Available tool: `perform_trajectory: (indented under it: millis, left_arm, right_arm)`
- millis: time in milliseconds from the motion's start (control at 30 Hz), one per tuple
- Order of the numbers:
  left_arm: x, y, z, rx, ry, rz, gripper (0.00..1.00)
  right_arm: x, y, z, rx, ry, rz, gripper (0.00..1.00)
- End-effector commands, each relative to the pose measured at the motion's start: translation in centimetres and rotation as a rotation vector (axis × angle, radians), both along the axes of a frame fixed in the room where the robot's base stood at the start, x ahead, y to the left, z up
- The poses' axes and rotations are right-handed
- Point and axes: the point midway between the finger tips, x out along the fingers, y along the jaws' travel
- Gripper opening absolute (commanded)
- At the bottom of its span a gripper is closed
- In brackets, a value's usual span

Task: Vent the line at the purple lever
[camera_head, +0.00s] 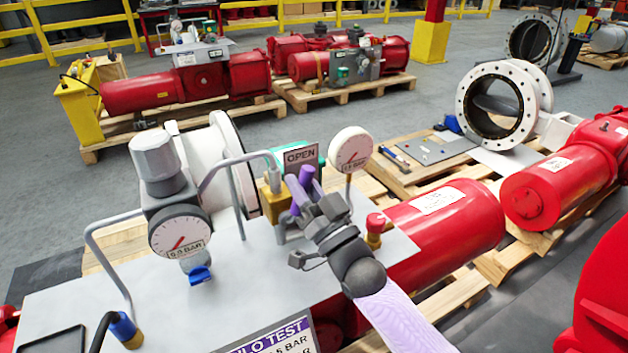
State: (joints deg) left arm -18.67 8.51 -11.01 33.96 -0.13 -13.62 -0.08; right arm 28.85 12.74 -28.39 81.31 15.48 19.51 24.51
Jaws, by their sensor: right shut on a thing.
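The purple lever (295,193) stands on the grey panel (240,285), just in front of the OPEN sign (301,157). My right gripper (308,200) comes in from the lower right and is shut on the purple lever. Its dark fingers hide part of the lever and its base. A round gauge (351,149) with a red needle stands behind and to the right. Another gauge (180,236) sits under a grey regulator (160,165) at the left. My left gripper is out of view.
A red push button (375,222) on a yellow base stands close right of my gripper. Grey pipes (230,165) and a brass-coloured block (272,195) crowd its left. A red cylinder (450,215) lies behind.

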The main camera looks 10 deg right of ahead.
Motion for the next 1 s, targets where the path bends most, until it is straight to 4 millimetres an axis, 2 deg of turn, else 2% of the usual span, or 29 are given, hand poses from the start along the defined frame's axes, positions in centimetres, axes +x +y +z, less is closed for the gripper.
perform_trajectory:
  millis: [400, 1000]
  left_arm:
    - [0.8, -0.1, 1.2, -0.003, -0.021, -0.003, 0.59]
    - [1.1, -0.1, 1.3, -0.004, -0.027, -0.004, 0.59]
  right_arm:
    - [-0.6, 1.6, 0.4, -0.203, -0.072, 0.001, 0.00]
    - [-0.7, 2.0, 0.2, -0.246, -0.088, 0.001, 0.00]
